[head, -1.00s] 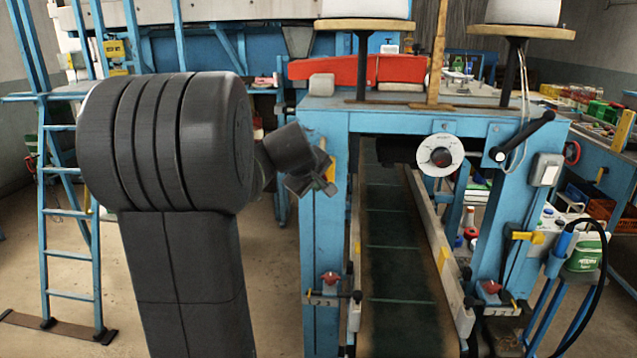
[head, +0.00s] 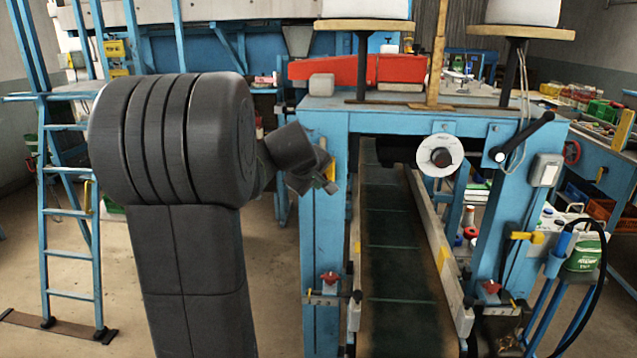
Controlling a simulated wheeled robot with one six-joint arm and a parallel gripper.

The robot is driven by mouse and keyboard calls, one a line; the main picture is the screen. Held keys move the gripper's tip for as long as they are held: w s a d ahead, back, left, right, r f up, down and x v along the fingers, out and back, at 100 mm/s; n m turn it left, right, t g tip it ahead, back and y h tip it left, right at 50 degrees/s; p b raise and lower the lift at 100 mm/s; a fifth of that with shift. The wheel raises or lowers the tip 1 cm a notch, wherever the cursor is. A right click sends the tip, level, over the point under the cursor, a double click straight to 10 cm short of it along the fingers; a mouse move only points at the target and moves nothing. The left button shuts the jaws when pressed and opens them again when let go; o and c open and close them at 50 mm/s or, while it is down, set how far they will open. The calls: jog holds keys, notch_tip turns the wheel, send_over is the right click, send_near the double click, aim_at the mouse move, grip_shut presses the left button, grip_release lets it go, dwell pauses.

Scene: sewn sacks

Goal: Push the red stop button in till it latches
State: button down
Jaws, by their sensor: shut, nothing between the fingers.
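My gripper (head: 329,179) is shut and empty, in front of the left blue post (head: 321,240) of the conveyor frame, near its upper part. It is seen small and partly from behind, and I cannot tell whether its tip touches the post. I cannot make out the red stop button for certain; it may be hidden behind the gripper or the arm. A small red knob (head: 329,278) shows low on the left post and another red knob (head: 491,287) low on the right one. A round white dial (head: 440,157) with a dark centre hangs under the crossbeam.
A dark conveyor belt (head: 398,270) runs between the posts. A black handle (head: 524,136) and a grey switch box (head: 546,170) are on the right post. A red housing (head: 360,71) lies on the frame's top. A blue ladder (head: 68,220) stands left, with open floor beside it.

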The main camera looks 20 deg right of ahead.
dwell(0.3)
jog(key=shift+s+a+b, duration=0.45)
jog(key=shift+s+a, duration=0.05)
jog(key=shift+s, duration=0.25)
jog(key=s+a, duration=0.1)
jog(key=s+b, duration=0.1)
jog(key=s+a, duration=0.1)
jog(key=s, duration=0.1)
jog(key=shift+s+a+b, duration=0.1)
jog(key=shift+a+b, duration=0.2)
jog(key=shift+b, duration=0.1)
jog(key=shift+d, duration=0.1)
dwell(0.4)
jog(key=shift+s+a, duration=0.75)
jog(key=shift+s, duration=0.35)
